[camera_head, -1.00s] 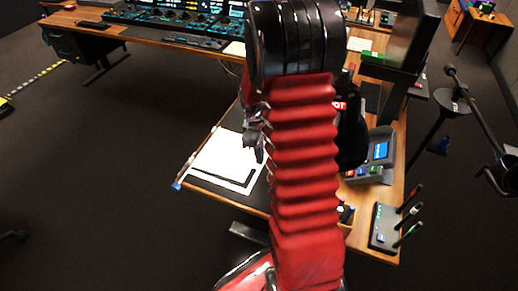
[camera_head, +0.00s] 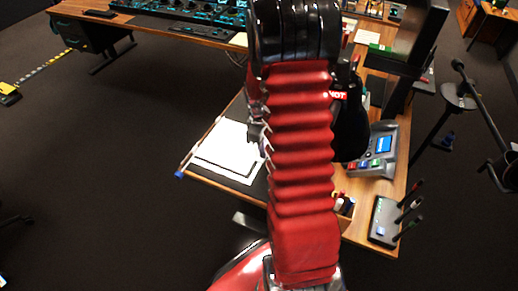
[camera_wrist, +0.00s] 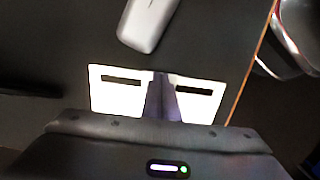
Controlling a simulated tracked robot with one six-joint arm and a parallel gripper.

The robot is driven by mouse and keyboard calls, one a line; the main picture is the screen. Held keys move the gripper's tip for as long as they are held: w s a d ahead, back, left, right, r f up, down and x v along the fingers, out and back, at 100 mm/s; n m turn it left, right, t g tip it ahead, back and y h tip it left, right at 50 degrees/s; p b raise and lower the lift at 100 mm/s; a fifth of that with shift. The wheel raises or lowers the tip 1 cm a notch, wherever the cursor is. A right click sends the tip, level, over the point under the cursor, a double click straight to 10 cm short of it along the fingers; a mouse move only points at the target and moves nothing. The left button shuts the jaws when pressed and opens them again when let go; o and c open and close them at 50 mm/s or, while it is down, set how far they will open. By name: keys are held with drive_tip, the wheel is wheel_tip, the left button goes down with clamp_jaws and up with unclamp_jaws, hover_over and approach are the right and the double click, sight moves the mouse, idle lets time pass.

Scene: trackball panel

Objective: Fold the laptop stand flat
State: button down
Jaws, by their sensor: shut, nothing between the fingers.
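A white plate (camera_head: 226,142) with a thin dark line near its front lies on the dark mat at the left front of the desk. It seems to be the laptop stand. In the wrist view a white slotted piece (camera_wrist: 112,98), apparently the same stand, shows on both sides of my gripper (camera_wrist: 161,78), with a dark slot on each side. My gripper is shut and empty, its fingers together in front of the stand's middle. I cannot tell whether they touch it. In the head view my gripper (camera_head: 254,132) is partly hidden by my arm, over the plate's right side.
A grey mouse (camera_wrist: 148,18) lies beyond the stand. A pale rod with a blue end (camera_head: 181,172) runs along the desk's left edge. A grey device with a blue screen (camera_head: 379,150) and a marker holder (camera_head: 383,222) stand at the right. A monitor (camera_head: 413,38) rises behind.

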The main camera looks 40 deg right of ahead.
drive_tip(key=shift+s+a+f, duration=0.15)
drive_tip(key=shift+s+f, duration=0.1)
drive_tip(key=shift+f, duration=0.25)
drive_tip(key=shift+r, duration=0.15)
wheel_tip(320, 180, up, 14)
drive_tip(key=shift+w+r, duration=0.25)
idle(0.3)
drive_tip(key=shift+m, duration=0.3)
idle(0.3)
